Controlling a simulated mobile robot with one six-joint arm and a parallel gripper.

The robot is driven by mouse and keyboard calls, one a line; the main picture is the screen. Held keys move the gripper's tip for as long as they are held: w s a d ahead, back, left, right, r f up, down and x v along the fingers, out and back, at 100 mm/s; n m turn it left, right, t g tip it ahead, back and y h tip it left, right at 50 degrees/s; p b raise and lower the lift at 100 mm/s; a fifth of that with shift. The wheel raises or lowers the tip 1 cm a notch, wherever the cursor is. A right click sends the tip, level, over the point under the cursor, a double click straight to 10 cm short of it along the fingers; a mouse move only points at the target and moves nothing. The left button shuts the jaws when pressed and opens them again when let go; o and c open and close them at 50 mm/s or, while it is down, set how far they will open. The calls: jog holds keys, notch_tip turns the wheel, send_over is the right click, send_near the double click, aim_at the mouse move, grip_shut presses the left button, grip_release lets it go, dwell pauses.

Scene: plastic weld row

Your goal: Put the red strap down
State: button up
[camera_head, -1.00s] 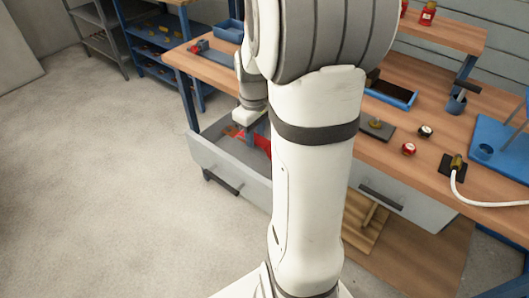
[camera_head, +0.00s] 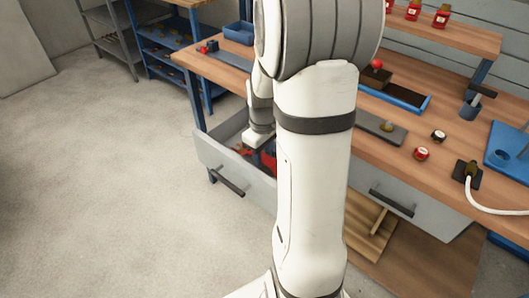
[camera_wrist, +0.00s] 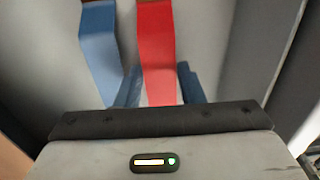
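A red strap (camera_wrist: 157,45) runs up and down the middle of the wrist view, and red also shows inside the open drawer in the head view (camera_head: 269,160). A blue strap (camera_wrist: 98,45) lies to its left in the wrist view. My gripper (camera_wrist: 160,82) has its blue fingers on either side of the red strap's near part. The fingers are apart, but I cannot tell whether they press on the strap. In the head view my gripper (camera_head: 258,143) points down into the drawer, its fingers partly hidden. My arm hides the drawer's right part.
The open drawer's grey front (camera_head: 235,175) with its dark handle stands below the wooden bench (camera_head: 390,148). On the bench are a dark plate (camera_head: 378,128), small knobs (camera_head: 421,153) and a white cable (camera_head: 485,208). Clear floor lies left.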

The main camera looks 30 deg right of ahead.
aim_at(263, 157)
jog(key=shift+o, duration=0.2)
notch_tip(263, 157, up, 12)
jog(key=p, duration=0.3)
jog(key=s+a+r+m+t, duration=0.1)
jog(key=s+a+m, duration=0.3)
jog(key=s+a, duration=0.8)
jog(key=shift+s+a+r+t, duration=0.15)
jog(key=shift+s+a+t, duration=0.15)
jog(key=shift+a, duration=0.4)
jog(key=shift+c, duration=0.3)
